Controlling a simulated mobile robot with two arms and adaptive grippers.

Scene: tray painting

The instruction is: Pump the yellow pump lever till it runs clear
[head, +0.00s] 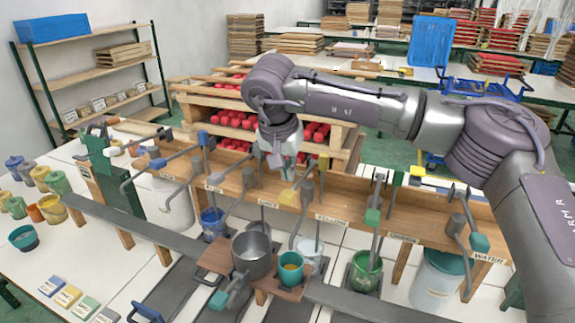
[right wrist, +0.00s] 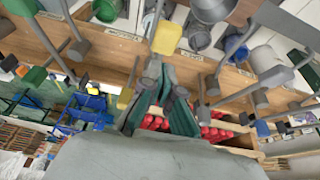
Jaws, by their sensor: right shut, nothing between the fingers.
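The yellow pump lever (head: 288,197) has a yellow block on a grey arm, on the wooden pump rail near the label "YELLOW". My right gripper (head: 287,177) reaches down from above, its fingers shut and empty, close above the yellow block. In the right wrist view the yellow block (right wrist: 167,38) lies just beyond the shut fingertips (right wrist: 165,72). I cannot tell whether they touch. A whitish bucket (head: 309,249) stands below the rail near this pump; its contents are unclear. My left gripper is not in view.
Other levers stand close by on the wooden rail (head: 410,205), with blue, green and teal (head: 480,243) blocks. A crate rack of red items (head: 232,119) is behind.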

